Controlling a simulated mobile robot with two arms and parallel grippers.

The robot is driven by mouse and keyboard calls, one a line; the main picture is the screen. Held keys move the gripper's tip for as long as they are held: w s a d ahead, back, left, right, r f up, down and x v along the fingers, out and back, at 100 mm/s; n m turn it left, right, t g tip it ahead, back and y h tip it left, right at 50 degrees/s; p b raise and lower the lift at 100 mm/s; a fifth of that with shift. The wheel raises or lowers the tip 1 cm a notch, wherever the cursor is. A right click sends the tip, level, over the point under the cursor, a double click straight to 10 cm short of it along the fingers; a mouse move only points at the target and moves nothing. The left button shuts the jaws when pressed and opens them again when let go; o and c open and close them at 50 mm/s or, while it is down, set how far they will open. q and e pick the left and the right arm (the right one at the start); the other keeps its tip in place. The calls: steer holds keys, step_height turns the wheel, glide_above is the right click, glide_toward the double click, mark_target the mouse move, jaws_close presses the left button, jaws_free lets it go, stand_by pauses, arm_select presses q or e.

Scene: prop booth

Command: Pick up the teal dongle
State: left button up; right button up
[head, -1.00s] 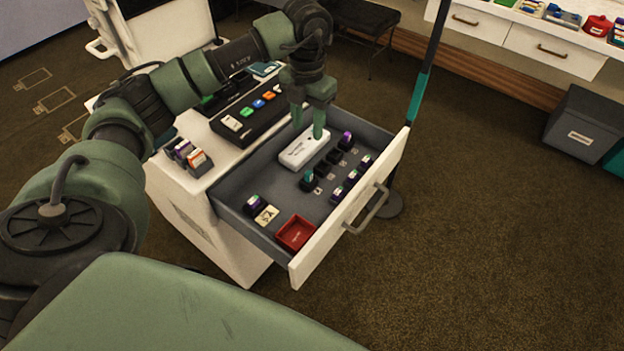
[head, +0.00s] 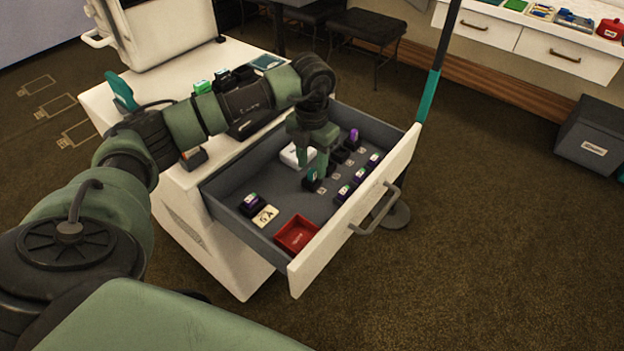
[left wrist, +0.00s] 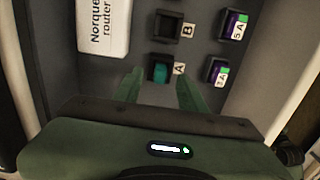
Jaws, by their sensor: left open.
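The teal dongle (left wrist: 160,73) stands in a dark holder beside a label "A" in the open drawer. In the head view the teal dongle (head: 310,178) shows just below my left gripper's fingers, partly hidden by them. My left gripper (head: 311,166) is open and points down into the drawer. In the left wrist view the left gripper's fingers (left wrist: 158,80) are spread on either side of the dongle's near edge, with nothing held between them. Whether they touch it I cannot tell. My right gripper is not in view.
The drawer (head: 340,225) also holds a white router box (left wrist: 103,25), an empty-looking holder (left wrist: 167,27) by label "B", purple dongles (left wrist: 234,27) in holders and a red tray (head: 296,234). The drawer front and walls stand close around. Bare grey floor lies between the pieces.

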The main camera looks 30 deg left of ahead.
arm_select(q)
steer(key=shift+f, duration=0.8)
jaws_close()
steer(key=shift+r, duration=0.1)
